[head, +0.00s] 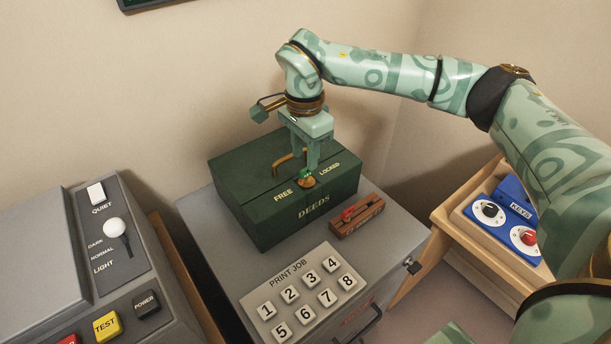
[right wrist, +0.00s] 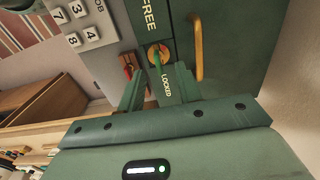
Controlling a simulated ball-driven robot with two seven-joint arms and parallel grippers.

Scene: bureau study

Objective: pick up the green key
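The green key (head: 305,174) stands in the round brass lock on top of the dark green DEEDS box (head: 245,185), between the words FREE and LOCKED. In the right wrist view, the key (right wrist: 157,62) shows as a small green piece over the orange-brass lock. My right gripper (head: 306,168) points down right over the lock. Its two fingers are apart with the key near their tips, and a gap shows between them in the right wrist view (right wrist: 158,72). I cannot tell whether either finger touches the key. My left gripper is not in view.
A wooden holder with a red piece (head: 357,218) sits beside the box. A PRINT JOB keypad (head: 301,291) is in front on the grey cabinet. A blue KEYS panel with knobs (head: 512,218) is at right, a grey machine (head: 110,240) at left. A wall stands behind.

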